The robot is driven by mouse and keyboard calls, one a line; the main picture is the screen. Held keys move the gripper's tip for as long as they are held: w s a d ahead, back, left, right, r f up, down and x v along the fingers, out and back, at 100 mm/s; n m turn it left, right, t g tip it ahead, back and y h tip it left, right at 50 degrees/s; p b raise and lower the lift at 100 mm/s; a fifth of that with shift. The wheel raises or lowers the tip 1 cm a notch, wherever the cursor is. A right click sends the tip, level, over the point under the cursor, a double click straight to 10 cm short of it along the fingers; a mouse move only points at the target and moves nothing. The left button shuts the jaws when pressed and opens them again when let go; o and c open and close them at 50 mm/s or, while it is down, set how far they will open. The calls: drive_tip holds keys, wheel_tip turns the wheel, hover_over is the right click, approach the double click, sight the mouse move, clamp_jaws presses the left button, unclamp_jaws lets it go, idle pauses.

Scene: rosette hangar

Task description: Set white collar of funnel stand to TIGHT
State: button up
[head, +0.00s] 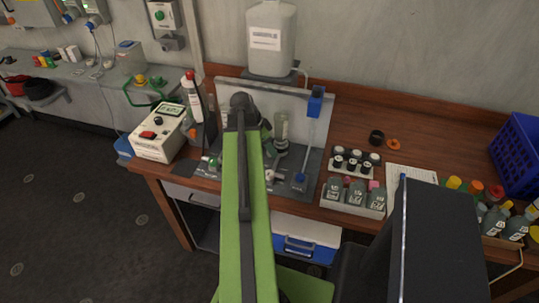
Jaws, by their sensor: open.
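The likely funnel stand (309,142) is a pale upright with a blue top and a blue lower part, on the grey bench tray right of my arm. I cannot clearly pick out its white collar; small pale parts (270,175) sit low beside my arm. My green arm reaches up over the tray and bends down at a dark joint. My gripper (268,152) shows only in part past the arm's right side, left of the stand and apart from its upright. It looks open, with nothing seen in it. The arm hides part of the tray.
A white meter box (158,135) and a red-capped bottle (193,98) stand left of the arm. A white canister (272,40) stands behind. Right are racks of vials (354,162) and bottles (354,197), papers and a blue crate (518,155). The back-right bench is mostly clear.

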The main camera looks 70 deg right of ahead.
drive_tip(key=shift+f, duration=0.1)
drive_tip(key=shift+c, duration=0.5)
clamp_jaws()
idle(0.9)
